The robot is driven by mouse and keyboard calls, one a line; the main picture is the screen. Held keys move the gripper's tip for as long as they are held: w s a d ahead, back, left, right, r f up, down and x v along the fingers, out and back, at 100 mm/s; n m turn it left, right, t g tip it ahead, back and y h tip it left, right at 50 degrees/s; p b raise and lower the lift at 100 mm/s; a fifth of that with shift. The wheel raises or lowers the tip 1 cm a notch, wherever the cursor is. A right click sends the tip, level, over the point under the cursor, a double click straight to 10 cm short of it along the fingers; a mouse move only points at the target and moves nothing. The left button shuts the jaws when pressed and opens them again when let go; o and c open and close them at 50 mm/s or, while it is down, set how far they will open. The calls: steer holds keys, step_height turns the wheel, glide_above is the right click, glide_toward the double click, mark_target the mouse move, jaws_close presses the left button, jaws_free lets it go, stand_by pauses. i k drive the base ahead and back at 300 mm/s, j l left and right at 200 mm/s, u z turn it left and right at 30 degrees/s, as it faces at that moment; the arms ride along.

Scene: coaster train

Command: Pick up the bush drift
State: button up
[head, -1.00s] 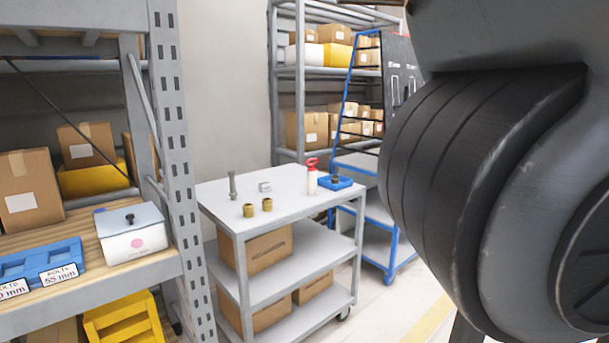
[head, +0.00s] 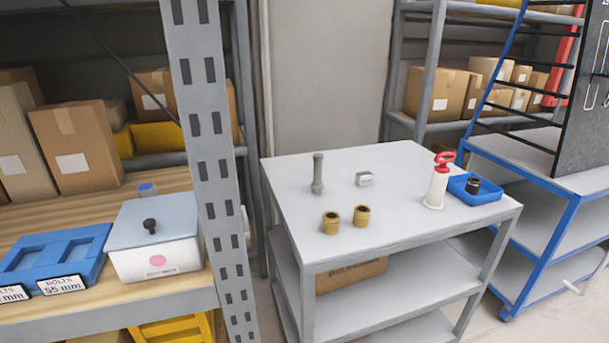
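A grey stepped rod, which looks like the bush drift (head: 318,173), stands upright near the back left of the grey cart's top (head: 290,228). It has a narrow shaft and a wider foot. Two brass-coloured bushes, a left one (head: 331,224) and a right one (head: 361,217), stand in front of it, apart from it. My gripper is not in view.
A white bottle with a red handle (head: 437,185) and a blue tray (head: 487,193) holding a dark part stand at the cart's right end. A shelf upright (head: 209,150) rises left of the cart. A blue-framed trolley (head: 545,230) stands at right.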

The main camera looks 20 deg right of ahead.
mark_target(317, 184)
steer(key=u, duration=4.35)
steer(key=z, duration=3.1)
steer(key=l+z, duration=0.15)
steer(key=z, duration=0.25)
steer(key=i+l+z, duration=0.1)
steer(key=z, duration=0.35)
steer(key=i+l+z, duration=0.1)
steer(key=z, duration=0.3)
steer(key=i+l+z, duration=0.1)
steer(key=z, duration=0.35)
